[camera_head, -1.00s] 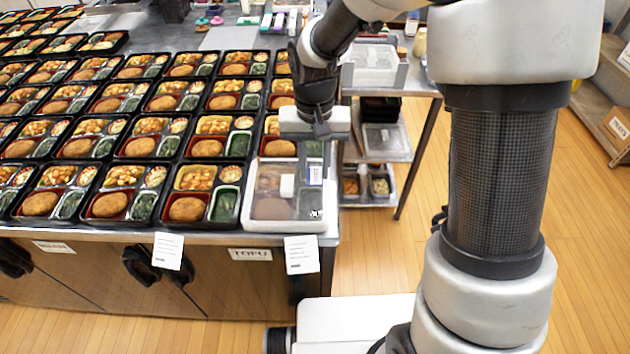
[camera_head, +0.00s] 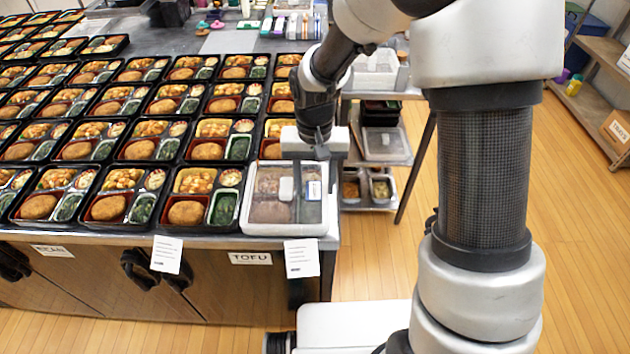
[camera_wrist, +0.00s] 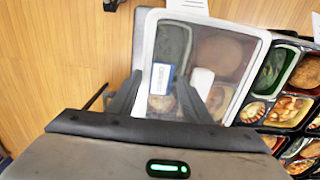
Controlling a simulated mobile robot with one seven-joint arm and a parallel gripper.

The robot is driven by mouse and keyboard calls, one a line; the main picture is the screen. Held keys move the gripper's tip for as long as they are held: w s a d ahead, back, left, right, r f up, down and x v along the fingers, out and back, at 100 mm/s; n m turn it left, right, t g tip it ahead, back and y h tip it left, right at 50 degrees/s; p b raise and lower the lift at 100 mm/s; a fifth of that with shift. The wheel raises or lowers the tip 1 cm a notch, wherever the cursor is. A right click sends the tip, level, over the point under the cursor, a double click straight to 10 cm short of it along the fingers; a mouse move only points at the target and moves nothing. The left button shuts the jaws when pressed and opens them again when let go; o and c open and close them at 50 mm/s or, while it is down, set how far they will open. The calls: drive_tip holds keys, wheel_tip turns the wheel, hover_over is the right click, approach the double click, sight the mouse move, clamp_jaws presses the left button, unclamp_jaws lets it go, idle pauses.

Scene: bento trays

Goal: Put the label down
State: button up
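The label (camera_head: 314,190), a small white rectangle with a blue edge, is over the clear lid of the white-rimmed bento tray (camera_head: 243,213) at the table's front right corner. It appears to lie flat on the lid. It also shows in the wrist view (camera_wrist: 161,78), between my fingertips with a gap on each side. My gripper (camera_wrist: 159,82) is open above the lid. A second, plain white tag (camera_wrist: 203,81) is on the same lid, beside the label.
Rows of open black bento trays (camera_head: 155,205) fill the table to the left. A metal cart (camera_head: 400,92) with clear containers stands behind, to the right. Paper slips (camera_head: 301,258) hang from the table's front edge. The wooden floor (camera_head: 380,265) to the right is clear.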

sight(315, 191)
wheel_tip(315, 191, up, 12)
drive_tip(key=p, duration=0.2)
drive_tip(key=s+d+r+t, duration=0.5)
drive_tip(key=s+d+r, duration=0.7)
drive_tip(key=s, duration=0.4)
drive_tip(key=shift+s+d+r+t, duration=0.25)
drive_tip(key=shift+r+t, duration=0.05)
drive_tip(key=shift+r, duration=0.05)
